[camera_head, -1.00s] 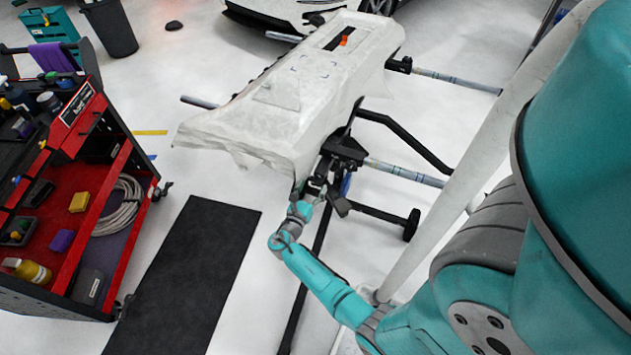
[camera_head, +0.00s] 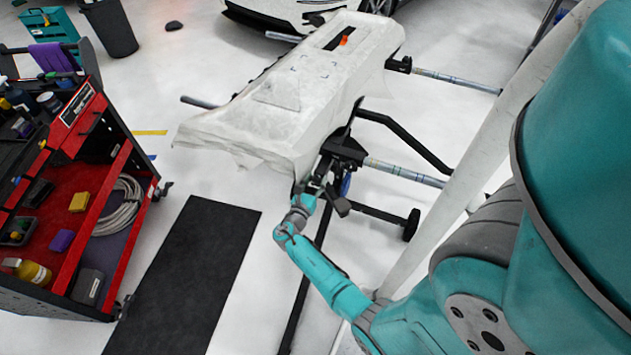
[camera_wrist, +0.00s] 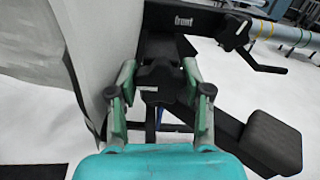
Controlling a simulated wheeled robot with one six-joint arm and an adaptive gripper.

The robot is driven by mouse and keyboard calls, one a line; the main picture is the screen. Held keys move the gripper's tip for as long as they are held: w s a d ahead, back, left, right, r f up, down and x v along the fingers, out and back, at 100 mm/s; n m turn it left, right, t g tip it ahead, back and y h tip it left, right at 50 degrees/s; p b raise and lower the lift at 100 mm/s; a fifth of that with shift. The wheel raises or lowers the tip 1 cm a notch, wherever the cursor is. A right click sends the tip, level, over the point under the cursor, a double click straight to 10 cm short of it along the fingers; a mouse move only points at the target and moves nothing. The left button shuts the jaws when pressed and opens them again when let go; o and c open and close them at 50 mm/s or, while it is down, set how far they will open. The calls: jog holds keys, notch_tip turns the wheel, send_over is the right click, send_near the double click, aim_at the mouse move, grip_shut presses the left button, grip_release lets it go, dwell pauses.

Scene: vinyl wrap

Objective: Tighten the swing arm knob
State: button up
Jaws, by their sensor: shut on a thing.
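The swing arm knob (camera_wrist: 158,88) is a dark, lobed piece at the middle of the wrist view, below a black bracket of the stand. My gripper (camera_wrist: 159,74) has one green-sided finger on each side of it and is shut on it. In the head view my gripper (camera_head: 311,190) reaches the black swing arm joint (camera_head: 343,150) at the near end of the stand. The knob is too small and covered there to make out.
A white wrapped bumper (camera_head: 290,90) lies on the stand, its draped edge close left of my gripper. A black padded block (camera_wrist: 272,142) sits at right. A red tool cart (camera_head: 75,190) and a black mat (camera_head: 185,275) are on the left.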

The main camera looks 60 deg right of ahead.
jog(key=m, duration=0.4)
jog(key=shift+s+m, duration=0.1)
jog(key=shift+m, duration=0.2)
jog(key=o, duration=1.2)
jog(key=shift+c, duration=0.2)
jog(key=a, duration=1.2)
jog(key=shift+s, duration=0.25)
